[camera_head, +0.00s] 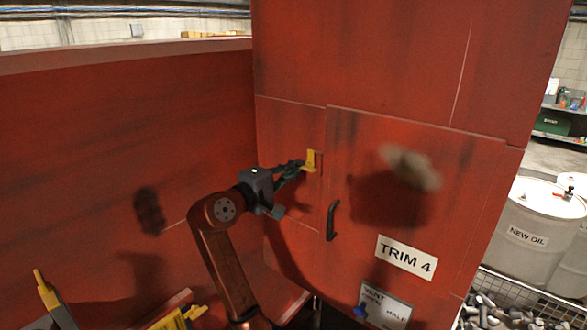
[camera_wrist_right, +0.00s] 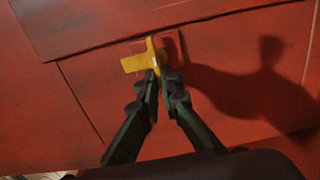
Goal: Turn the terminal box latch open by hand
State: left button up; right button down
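The yellow terminal box latch (camera_head: 313,158) sits on the red box front, at the left edge of the door panel. It also shows in the right wrist view as a yellow plate with a raised lever (camera_wrist_right: 155,54). My right gripper (camera_head: 303,165) reaches it from the left in the head view. In the wrist view its dark green fingers (camera_wrist_right: 162,76) are close together, with the lever's near end between the tips. The fingertips hide part of the lever. My left gripper is not in view.
A black door handle (camera_head: 332,220) is below the latch, with a "TRIM 4" label (camera_head: 406,256) to its right. A red wall (camera_head: 100,140) stands at left. White "NEW OIL" drums (camera_head: 535,235) and a wire basket of metal parts (camera_head: 510,316) are at right.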

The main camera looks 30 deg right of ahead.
jog(key=shift+d+r, duration=0.15)
jog(key=shift+r, duration=0.15)
jog(key=c, duration=2.2)
grip_release()
jog(key=shift+f, duration=0.1)
jog(key=shift+o, duration=0.2)
jog(key=shift+w+d+f, duration=0.1)
jog(key=shift+d+f, duration=0.1)
jog(key=shift+d, duration=0.1)
jog(key=shift+a, duration=0.25)
jog(key=v, duration=1.2)
jog(key=shift+d, duration=0.1)
